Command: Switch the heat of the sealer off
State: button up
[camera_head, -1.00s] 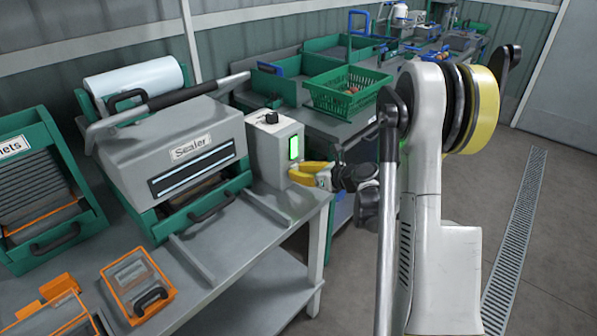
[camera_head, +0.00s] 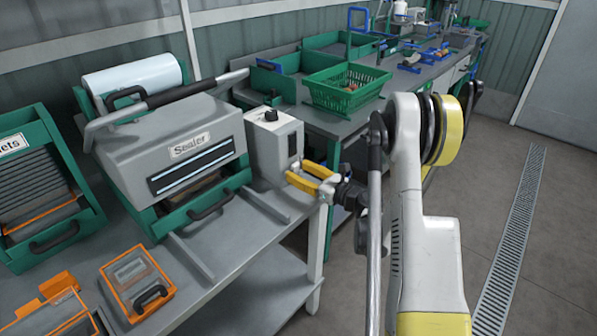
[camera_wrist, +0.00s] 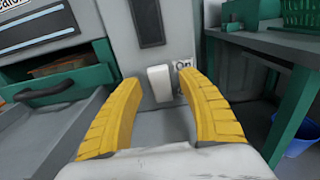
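The grey sealer (camera_head: 115,150) stands on the bench at left, with its control box (camera_head: 263,150) on its right side. In the wrist view, a white switch (camera_wrist: 159,83) sits below the dark display (camera_wrist: 147,22). A label reading "On" (camera_wrist: 184,64) is beside it, partly hidden by the right finger. My gripper (camera_wrist: 160,86) has its yellow fingers apart, in front of the switch and either side of it. I cannot tell whether they touch the box.
The sealer's green drawer (camera_wrist: 62,92) is left of my fingers. A green table frame (camera_wrist: 285,120) and a blue bin (camera_wrist: 298,136) are at right. A green basket (camera_head: 335,101) stands on the table behind. The floor (camera_head: 545,235) at right is clear.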

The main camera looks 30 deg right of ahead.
aim_at(292, 141)
notch_tip(292, 141, up, 10)
dwell(0.6)
dwell(0.4)
